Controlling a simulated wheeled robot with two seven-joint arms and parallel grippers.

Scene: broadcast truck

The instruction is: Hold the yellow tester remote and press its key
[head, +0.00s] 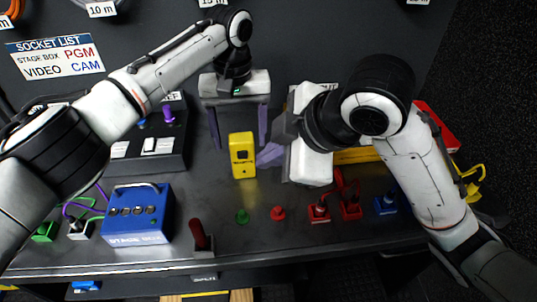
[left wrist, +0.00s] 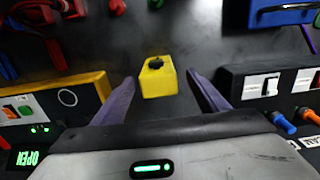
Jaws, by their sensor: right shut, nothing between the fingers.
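The yellow tester remote (head: 242,168) stands on the dark desk in the middle of the head view, with dark marks on its front face. In the left wrist view the remote (left wrist: 158,82) sits between and just beyond the fingertips, with a dark round spot on it. My left gripper (head: 240,146) is open above and behind the remote, its purple fingers wide apart. Its fingers also show in the left wrist view (left wrist: 160,77), apart from the remote. My right gripper (head: 268,155) is shut and empty, close to the remote's right side; I cannot tell whether it touches.
A blue stage box (head: 138,222) with cables stands at the left. A red lever (head: 200,234), a green knob (head: 242,216) and a red knob (head: 278,213) are near the front edge. Red connectors (head: 319,211) and a blue one (head: 386,204) are at the right. A switch panel (head: 150,160) lies left.

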